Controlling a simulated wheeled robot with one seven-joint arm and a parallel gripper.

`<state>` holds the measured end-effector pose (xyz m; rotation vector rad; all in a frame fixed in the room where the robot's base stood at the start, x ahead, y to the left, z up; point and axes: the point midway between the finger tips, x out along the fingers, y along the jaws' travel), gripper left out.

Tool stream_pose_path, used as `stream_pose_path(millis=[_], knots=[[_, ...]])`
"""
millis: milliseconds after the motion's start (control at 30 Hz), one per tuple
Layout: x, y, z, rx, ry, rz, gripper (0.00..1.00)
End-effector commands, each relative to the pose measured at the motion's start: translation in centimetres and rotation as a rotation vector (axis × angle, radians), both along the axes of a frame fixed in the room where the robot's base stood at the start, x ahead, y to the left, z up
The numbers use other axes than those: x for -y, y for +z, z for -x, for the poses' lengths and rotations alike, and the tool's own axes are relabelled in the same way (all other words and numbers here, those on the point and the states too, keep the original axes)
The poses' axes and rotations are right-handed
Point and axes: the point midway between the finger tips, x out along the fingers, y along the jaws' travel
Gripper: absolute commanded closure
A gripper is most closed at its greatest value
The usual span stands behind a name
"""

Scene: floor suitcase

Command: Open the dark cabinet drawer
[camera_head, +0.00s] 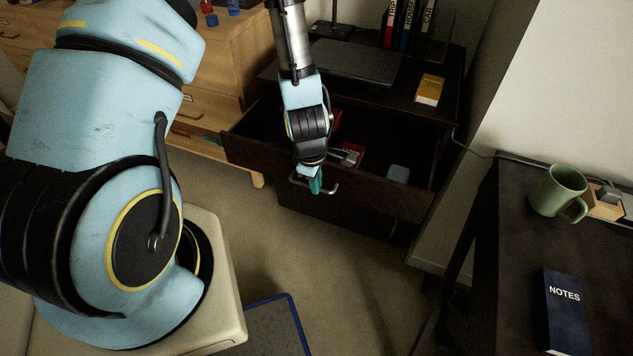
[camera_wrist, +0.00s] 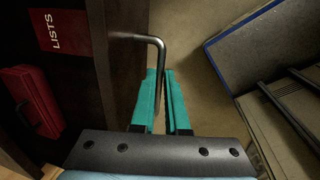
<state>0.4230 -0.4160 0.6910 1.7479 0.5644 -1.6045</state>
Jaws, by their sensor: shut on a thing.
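The dark cabinet (camera_head: 440,85) stands at the back, and its top drawer (camera_head: 385,192) is pulled well out, with its inside visible from above. The drawer front carries a metal bar handle (camera_head: 333,189), which also shows in the wrist view (camera_wrist: 160,58). My gripper (camera_head: 316,184) is at this handle, its teal fingers pointing down. In the wrist view my gripper's fingers (camera_wrist: 166,88) are on either side of the bar, shut on it. My fingers hide part of the handle in the head view.
In the drawer lie a red LISTS book (camera_wrist: 57,32), a red case (camera_wrist: 35,103) and a pale blue item (camera_head: 398,173). A laptop (camera_head: 355,62) is on the cabinet. A wooden dresser (camera_head: 215,75) stands left. A desk with a green mug (camera_head: 557,190) is right.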

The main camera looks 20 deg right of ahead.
Motion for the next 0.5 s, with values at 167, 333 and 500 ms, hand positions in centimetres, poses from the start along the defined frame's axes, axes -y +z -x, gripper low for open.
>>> stream_pose_path(millis=[167, 333, 500], knots=[[0.03, 0.03, 0.01, 0.000, 0.000, 0.000, 0.81], [0.03, 0.02, 0.00, 0.000, 0.000, 0.000, 0.62], [0.02, 0.00, -0.01, 0.000, 0.000, 0.000, 0.58]])
